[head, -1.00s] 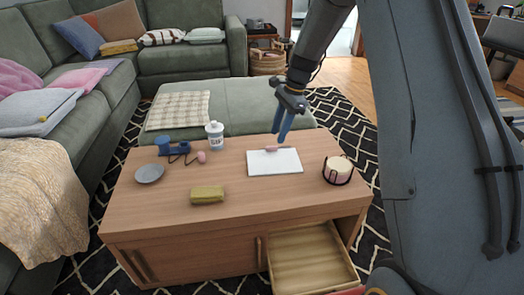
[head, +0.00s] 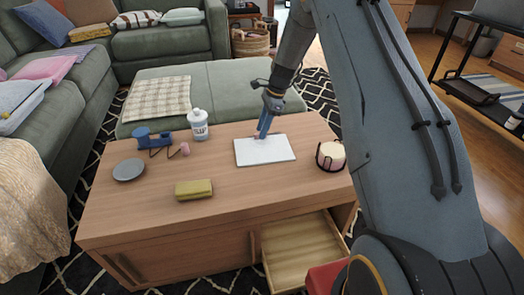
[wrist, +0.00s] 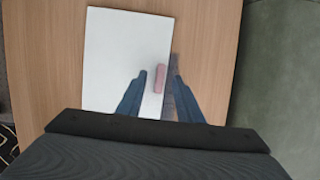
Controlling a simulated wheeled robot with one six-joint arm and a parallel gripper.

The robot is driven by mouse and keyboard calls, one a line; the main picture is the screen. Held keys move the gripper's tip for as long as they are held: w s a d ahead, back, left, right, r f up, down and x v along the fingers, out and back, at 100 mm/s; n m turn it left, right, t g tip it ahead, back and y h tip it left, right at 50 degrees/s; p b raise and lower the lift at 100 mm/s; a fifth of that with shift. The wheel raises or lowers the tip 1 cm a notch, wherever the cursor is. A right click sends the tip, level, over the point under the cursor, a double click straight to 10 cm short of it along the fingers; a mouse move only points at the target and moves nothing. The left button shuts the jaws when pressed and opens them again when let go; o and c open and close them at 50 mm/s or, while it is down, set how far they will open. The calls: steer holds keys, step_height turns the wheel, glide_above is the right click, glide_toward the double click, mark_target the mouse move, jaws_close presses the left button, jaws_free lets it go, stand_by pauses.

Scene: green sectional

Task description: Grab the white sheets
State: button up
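The white sheets (head: 265,150) lie flat as one pad on the wooden coffee table, right of its middle. They also fill the upper middle of the wrist view (wrist: 115,50). A small pink bar (wrist: 160,78) lies on them near one long edge. My gripper (head: 262,136) is at the far edge of the sheets in the head view. In the wrist view my gripper (wrist: 158,70) is open, its blue fingers apart on either side of the pink bar in the picture. I cannot tell whether the fingertips touch the sheets.
A candle in a dark holder (head: 331,156) stands right of the sheets. A white bottle (head: 198,125), blue object (head: 153,140), grey plate (head: 129,169) and yellow block (head: 194,189) are to the left. A drawer (head: 302,250) stands open in front.

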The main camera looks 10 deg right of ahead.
steer(key=shift+a+f, duration=0.2)
steer(key=shift+f, duration=0.4)
steer(key=shift+c, duration=0.5)
jaws_close()
steer(key=shift+r, duration=0.1)
